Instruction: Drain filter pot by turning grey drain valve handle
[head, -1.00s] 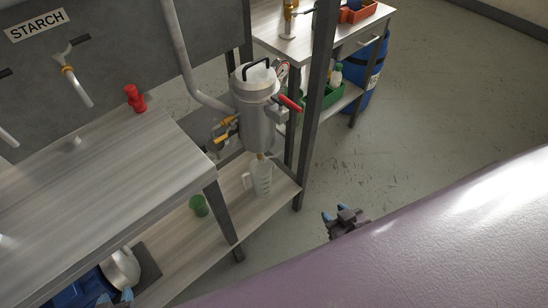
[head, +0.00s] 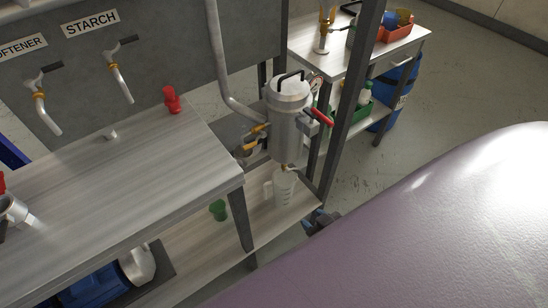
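The silver filter pot (head: 284,128) hangs upright beside a dark post, with a black loop handle on its lid. A red lever (head: 322,117) sticks out on its right and a yellow lever (head: 257,129) on its left. A small brass-coloured outlet (head: 289,167) shows under the pot. I cannot make out a grey drain handle there. A translucent jug (head: 284,190) stands below the outlet on the lower shelf. My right gripper (head: 318,221) is low, right of the jug and apart from the pot, partly behind the purple surface; its opening is unclear. My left gripper is out of view.
A large purple rounded surface (head: 430,230) fills the lower right. The dark post (head: 350,100) stands just right of the pot. A worktop (head: 120,190) with a red cup (head: 172,99) is at left; a green cup (head: 218,210) stands on the lower shelf (head: 200,250).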

